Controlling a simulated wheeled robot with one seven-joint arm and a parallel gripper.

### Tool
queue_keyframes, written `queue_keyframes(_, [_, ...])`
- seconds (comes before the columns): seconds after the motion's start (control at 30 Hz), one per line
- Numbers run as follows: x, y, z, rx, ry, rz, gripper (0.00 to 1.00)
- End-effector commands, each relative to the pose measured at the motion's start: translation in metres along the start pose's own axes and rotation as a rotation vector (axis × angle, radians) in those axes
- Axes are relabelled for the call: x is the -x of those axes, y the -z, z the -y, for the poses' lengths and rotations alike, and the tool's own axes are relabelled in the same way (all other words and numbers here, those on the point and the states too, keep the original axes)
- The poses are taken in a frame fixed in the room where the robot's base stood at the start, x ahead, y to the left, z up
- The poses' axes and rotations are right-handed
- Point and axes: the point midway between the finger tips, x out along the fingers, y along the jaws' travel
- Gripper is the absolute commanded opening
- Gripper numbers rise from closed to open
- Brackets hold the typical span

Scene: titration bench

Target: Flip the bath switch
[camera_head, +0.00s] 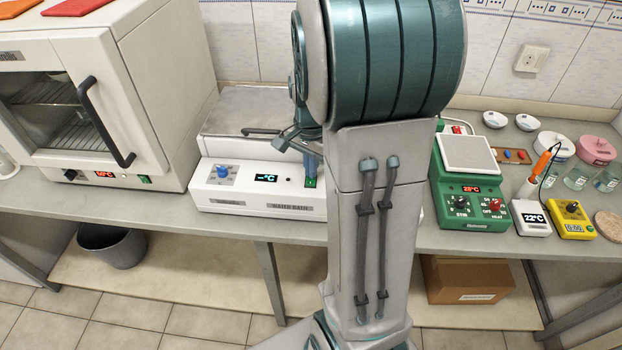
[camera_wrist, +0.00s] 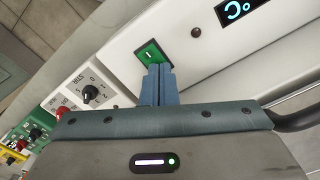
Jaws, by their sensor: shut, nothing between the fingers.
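The white water bath (camera_head: 262,205) stands on the bench in the middle of the head view, with a blue knob and a display reading "-°C". Its green rocker switch (camera_wrist: 150,52), marked with a bar, is on the white front panel and also shows in the head view (camera_head: 311,183). My gripper (camera_wrist: 158,70) is shut and empty. In the wrist view its blue fingertips are at the lower edge of the switch and overlap it; I cannot tell whether they touch. In the head view my arm hides the right part of the bath.
A white oven (camera_head: 95,100) stands to the left of the bath. A green hotplate stirrer (camera_head: 470,190) is to the right, with a white thermometer (camera_head: 531,218) and a yellow timer (camera_head: 572,219) beside it. A dark indicator (camera_wrist: 196,32) is near the switch.

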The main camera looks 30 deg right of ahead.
Motion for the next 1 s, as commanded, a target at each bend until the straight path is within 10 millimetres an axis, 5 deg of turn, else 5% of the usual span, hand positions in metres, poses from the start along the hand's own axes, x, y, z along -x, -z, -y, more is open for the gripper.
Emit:
queue_keyframes(0.27, [0.003, 0.0, 0.0, 0.0, -0.001, 0.001, 0.0])
queue_keyframes(1.0, [0.064, 0.0, 0.0, 0.0, 0.0, 0.0, 0.0])
